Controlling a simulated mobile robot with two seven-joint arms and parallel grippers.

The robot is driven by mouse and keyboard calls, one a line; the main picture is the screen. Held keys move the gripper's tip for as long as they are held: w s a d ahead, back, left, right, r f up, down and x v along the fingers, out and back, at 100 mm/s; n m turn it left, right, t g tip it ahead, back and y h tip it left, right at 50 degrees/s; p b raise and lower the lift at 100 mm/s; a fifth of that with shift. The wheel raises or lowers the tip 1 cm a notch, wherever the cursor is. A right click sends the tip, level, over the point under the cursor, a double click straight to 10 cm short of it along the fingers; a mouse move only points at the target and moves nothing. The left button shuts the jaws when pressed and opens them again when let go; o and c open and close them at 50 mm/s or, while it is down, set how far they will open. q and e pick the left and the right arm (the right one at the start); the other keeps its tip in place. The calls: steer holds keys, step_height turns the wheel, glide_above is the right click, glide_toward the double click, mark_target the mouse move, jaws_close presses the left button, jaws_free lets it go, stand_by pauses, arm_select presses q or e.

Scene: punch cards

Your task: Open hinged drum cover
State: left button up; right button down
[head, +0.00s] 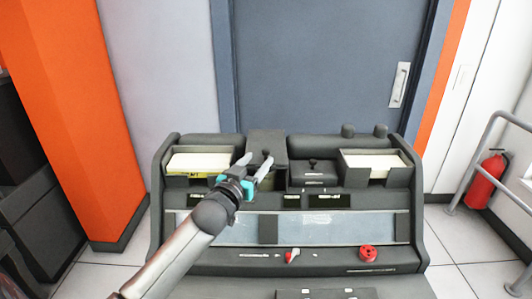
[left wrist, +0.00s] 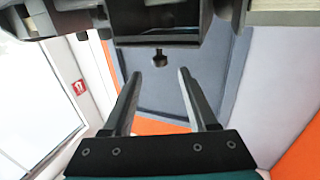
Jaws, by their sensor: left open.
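A dark grey drum cover (head: 266,139) with a small dark knob stands at the top middle of the machine, between the two card trays. I cannot tell from these views whether it is fully closed or slightly raised. My left gripper (head: 257,160) is at the cover's front, with its fingers open on either side of the knob. In the left wrist view the open fingers (left wrist: 158,75) point toward the knob (left wrist: 158,57), which lies just beyond the fingertips, between them; I see no contact. The gripper hides part of the cover's front. My right gripper is out of view.
A left tray (head: 205,180) and a right tray (head: 398,172) hold pale cards. A second dark lid (head: 314,179) with a knob sits just right of the cover. A red knob (head: 368,253) and a red-tipped switch (head: 291,256) are on the front panel.

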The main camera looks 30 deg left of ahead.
mark_target(265, 152)
arm_select(q)
steer(key=shift+w+a+b, duration=0.15)
steer(key=shift+w, duration=0.9)
steer(key=shift+w+a+b, duration=0.2)
steer(key=shift+w, duration=0.9)
steer(key=shift+w+a+b, duration=0.15)
steer(key=shift+w, duration=0.9)
jaws_close()
